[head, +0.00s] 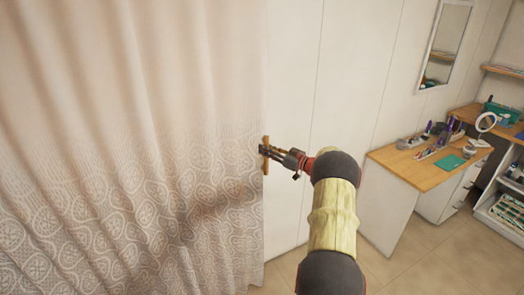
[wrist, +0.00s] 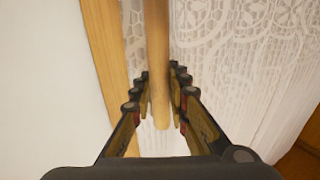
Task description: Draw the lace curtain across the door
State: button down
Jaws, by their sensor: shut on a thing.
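The lace curtain (head: 120,170) hangs in folds over the left half of the head view, with patterned lace in its lower part. Its right edge hangs beside my gripper (head: 270,152). A short wooden handle (head: 265,155) stands upright at that edge. In the wrist view the wooden handle (wrist: 158,60) runs between the two fingers of my gripper (wrist: 160,105), which is shut on it. The lace curtain (wrist: 245,60) shows behind and to the right of the handle there. The door is not clearly seen; the curtain hides what lies behind it.
A white panelled wall (head: 340,70) is right of the curtain. A wooden-topped desk (head: 400,170) with cosmetics stands at the right, below a wall mirror (head: 447,45). A wooden strip (wrist: 105,50) runs left of the handle in the wrist view. Tiled floor (head: 430,262) is clear before the desk.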

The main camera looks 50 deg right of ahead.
jog(key=shift+r, duration=0.15)
jog(key=c, duration=1.7)
grip_release()
jog(key=shift+w, duration=0.1)
jog(key=shift+c, duration=0.2)
jog(key=s+d, duration=0.1)
jog(key=s, duration=1.1)
jog(key=shift+d, duration=0.1)
